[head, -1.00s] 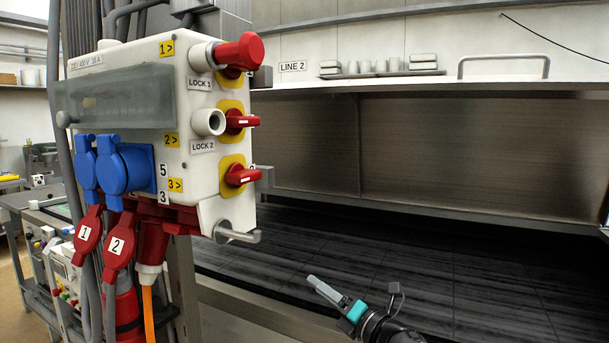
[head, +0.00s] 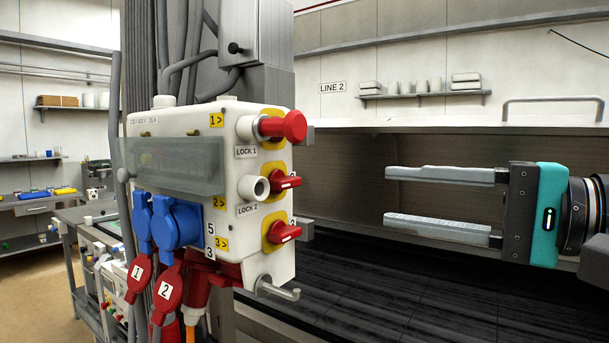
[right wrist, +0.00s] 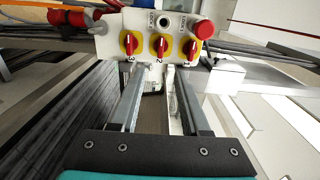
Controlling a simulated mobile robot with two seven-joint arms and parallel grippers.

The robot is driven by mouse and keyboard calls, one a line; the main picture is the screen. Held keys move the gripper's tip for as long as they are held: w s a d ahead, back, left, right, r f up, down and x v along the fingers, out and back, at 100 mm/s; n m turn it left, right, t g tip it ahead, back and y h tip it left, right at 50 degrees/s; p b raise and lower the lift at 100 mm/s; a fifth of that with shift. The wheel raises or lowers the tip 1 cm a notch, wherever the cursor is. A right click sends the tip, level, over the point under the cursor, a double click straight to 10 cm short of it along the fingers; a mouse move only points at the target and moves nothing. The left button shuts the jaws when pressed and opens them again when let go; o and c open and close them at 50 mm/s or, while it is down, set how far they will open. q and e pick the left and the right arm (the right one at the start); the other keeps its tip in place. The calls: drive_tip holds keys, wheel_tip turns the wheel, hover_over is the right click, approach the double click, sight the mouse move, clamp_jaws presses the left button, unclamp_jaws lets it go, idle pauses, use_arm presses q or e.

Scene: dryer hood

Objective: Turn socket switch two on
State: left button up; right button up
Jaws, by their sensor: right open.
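The white socket box (head: 215,120) hangs on a column at the left of the head view. Socket switch two (head: 285,184) is the middle red knob on a yellow plate, beside the LOCK 2 ring. It also shows as the middle knob in the right wrist view (right wrist: 161,47); all three knobs there point the same way. My right gripper (head: 390,196) is open and empty, to the right of the box and apart from it. Its fingers point toward the switches, with switch two ahead between the fingertips in the right wrist view (right wrist: 159,72). My left gripper is out of view.
A red plug (head: 292,125) sticks out at LOCK 1 and partly hides switch one. Blue (head: 180,222) and red sockets with cables are on the box's left. The space between gripper and switches looks clear.

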sight(293, 184)
drive_tip(key=p+x, duration=0.6)
drive_tip(key=x, duration=0.6)
drive_tip(key=shift+w+a+r, duration=0.1)
drive_tip(key=shift+a+r, duration=0.05)
drive_tip(key=shift+a, duration=0.15)
drive_tip(key=shift+w+a+p, duration=0.35)
drive_tip(key=shift+w+a, duration=0.1)
drive_tip(key=shift+a, duration=0.1)
clamp_jaws()
